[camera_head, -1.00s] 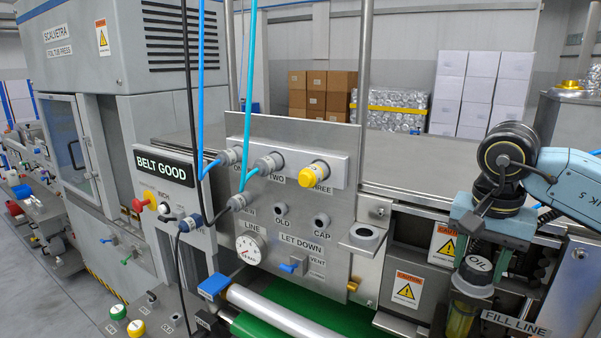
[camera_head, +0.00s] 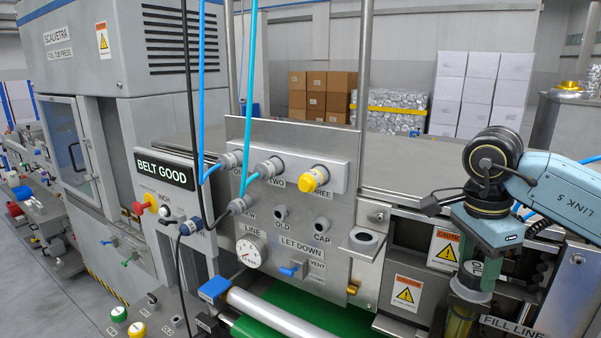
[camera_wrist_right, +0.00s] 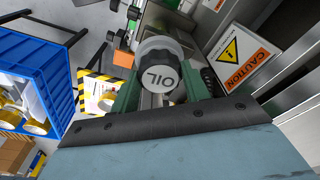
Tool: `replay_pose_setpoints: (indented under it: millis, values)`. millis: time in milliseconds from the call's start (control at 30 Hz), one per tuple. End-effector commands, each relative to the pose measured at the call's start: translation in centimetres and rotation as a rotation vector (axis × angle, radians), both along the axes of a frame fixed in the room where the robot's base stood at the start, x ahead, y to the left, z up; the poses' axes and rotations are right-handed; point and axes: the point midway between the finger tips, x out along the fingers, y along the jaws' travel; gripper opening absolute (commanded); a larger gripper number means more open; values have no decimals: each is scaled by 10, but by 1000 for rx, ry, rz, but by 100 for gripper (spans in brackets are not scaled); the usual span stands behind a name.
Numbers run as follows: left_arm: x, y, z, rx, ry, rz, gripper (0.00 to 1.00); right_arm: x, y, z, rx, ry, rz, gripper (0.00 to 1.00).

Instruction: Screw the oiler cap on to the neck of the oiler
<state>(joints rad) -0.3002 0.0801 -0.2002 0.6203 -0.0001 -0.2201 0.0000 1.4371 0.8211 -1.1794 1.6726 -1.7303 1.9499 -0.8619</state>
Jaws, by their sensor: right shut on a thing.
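The oiler cap, dark with a ribbed edge and a light face marked OIL, shows in the right wrist view (camera_wrist_right: 160,80) and, partly covered, in the head view (camera_head: 476,268). My right gripper (camera_head: 473,283) is shut on the cap, with a green finger on each side of it. The oiler (camera_head: 459,324) is a yellowish clear bowl directly below the cap at the right of the head view. The gripper hides the oiler's neck, so I cannot tell how the cap sits on it. My left gripper is not in view.
Caution labels (camera_head: 444,249) and the FILL LINE plate (camera_head: 515,327) are close around the oiler.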

Motion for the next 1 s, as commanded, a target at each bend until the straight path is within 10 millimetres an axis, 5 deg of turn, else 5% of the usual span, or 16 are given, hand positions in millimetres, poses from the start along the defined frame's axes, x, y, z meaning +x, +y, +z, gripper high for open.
replay_pose_setpoints:
  millis: [333, 367, 567, 1000]
  values:
    - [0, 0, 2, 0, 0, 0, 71, 0, 0, -1, -1, 2, -113, 17]
    - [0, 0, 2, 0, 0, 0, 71, 0, 0, -1, -1, 3, -112, 47]
    - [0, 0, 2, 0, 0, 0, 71, 0, 0, -1, 0, 2, -111, 71]
    - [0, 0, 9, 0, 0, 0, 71, 0, 0, 9, 0, 0, -110, 71]
